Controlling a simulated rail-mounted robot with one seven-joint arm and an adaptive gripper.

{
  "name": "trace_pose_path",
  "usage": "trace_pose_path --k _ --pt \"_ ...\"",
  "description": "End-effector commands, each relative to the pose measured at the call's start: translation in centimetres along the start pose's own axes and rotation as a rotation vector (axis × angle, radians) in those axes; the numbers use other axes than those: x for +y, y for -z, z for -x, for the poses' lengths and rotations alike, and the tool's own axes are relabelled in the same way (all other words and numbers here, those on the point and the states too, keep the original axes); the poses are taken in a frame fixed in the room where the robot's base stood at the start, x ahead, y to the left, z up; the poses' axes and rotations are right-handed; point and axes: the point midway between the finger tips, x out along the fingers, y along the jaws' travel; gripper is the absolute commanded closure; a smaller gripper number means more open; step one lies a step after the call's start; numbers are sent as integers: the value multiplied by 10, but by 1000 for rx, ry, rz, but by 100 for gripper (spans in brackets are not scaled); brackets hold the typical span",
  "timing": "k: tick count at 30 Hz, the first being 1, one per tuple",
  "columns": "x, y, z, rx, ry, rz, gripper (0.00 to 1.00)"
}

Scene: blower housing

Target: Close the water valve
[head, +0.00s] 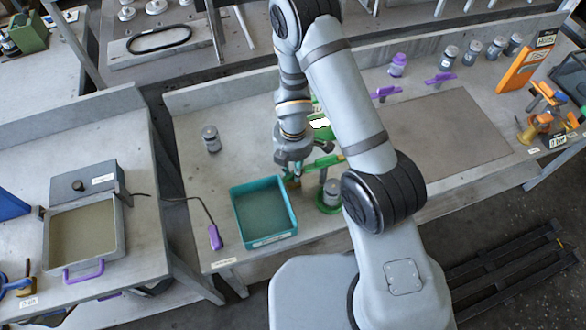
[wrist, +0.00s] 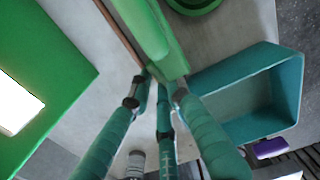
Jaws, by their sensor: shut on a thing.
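A long green bar (wrist: 150,30) runs down between my fingertips in the wrist view; a green bar (head: 328,162) shows beside my gripper in the head view. My gripper (wrist: 158,85), with teal ribbed fingers, is shut on the near end of this bar. My arm hides part of this area.
The teal open bin (head: 264,240) stands close to my gripper. A green round base (head: 322,207) with a grey cylinder (head: 332,188) is right of it. A green block with a white panel (head: 319,122) is behind. A grey jar (head: 211,139) stands left, with free bench around it.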

Motion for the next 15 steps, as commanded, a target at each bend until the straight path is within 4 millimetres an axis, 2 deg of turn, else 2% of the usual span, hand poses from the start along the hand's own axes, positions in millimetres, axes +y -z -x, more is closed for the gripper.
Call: trace_pose_path --k 6,15 --pt "-1 -1 0 0 0 -205 100" --pt "-2 -1 0 0 0 -228 100"
